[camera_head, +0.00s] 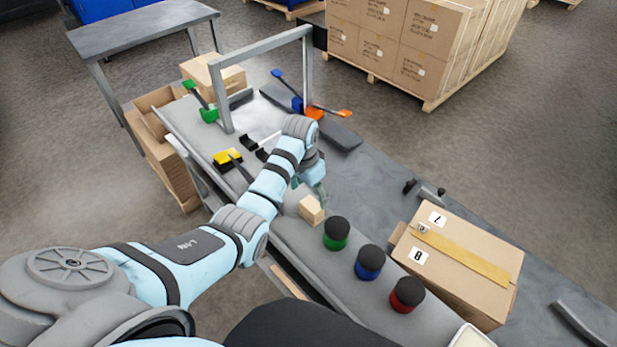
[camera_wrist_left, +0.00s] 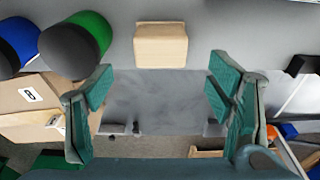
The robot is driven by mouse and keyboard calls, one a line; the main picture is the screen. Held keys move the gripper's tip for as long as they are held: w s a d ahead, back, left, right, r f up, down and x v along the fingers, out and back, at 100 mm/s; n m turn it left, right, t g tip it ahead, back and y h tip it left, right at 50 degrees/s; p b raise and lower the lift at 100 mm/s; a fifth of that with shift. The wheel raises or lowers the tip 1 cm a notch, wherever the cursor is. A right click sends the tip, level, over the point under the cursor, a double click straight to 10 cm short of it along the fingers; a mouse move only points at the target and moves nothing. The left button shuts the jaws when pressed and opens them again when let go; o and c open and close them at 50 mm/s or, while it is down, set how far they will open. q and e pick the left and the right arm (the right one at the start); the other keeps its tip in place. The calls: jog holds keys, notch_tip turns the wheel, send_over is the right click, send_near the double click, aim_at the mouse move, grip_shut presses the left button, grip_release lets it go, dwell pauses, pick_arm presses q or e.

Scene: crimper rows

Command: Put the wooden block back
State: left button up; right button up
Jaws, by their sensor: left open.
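The wooden block (camera_head: 311,209) is a small pale cube on the grey bench top, left of the green-banded black cylinder. It also shows at the top middle of the left wrist view (camera_wrist_left: 161,45). My left gripper (camera_head: 308,190) is just behind the block in the head view, above the bench. In the left wrist view its two green fingers (camera_wrist_left: 160,88) are wide apart with nothing between them, and the block lies beyond that gap. The block looks clear of the fingers. My right gripper does not show.
Black cylinders with green (camera_head: 336,233), blue (camera_head: 370,262) and red (camera_head: 407,294) bands stand in a row right of the block. A cardboard box (camera_head: 458,262) is beyond them.

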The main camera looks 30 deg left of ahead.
aim_at(308, 208)
pick_arm(q)
jog(key=r, duration=0.5)
jog(key=shift+s+a+r+p, duration=0.1)
jog(key=shift+s+p, duration=0.25)
jog(key=s+f+n+t, duration=0.1)
jog(key=s+f, duration=0.8)
jog(key=s, duration=0.5)
jog(key=s+d+r+n+t+y, duration=0.1)
jog(key=s+r+n, duration=0.15)
jog(key=s, duration=1.25)
notch_tip(308, 208, down, 18)
jog(key=s+a+g, duration=0.1)
jog(key=a, duration=0.1)
jog(key=s+f+g, duration=0.1)
jog(key=s+f, duration=1.2)
jog(key=s, duration=0.1)
jog(key=shift+s+a+f, duration=0.25)
jog(key=shift+f, duration=0.1)
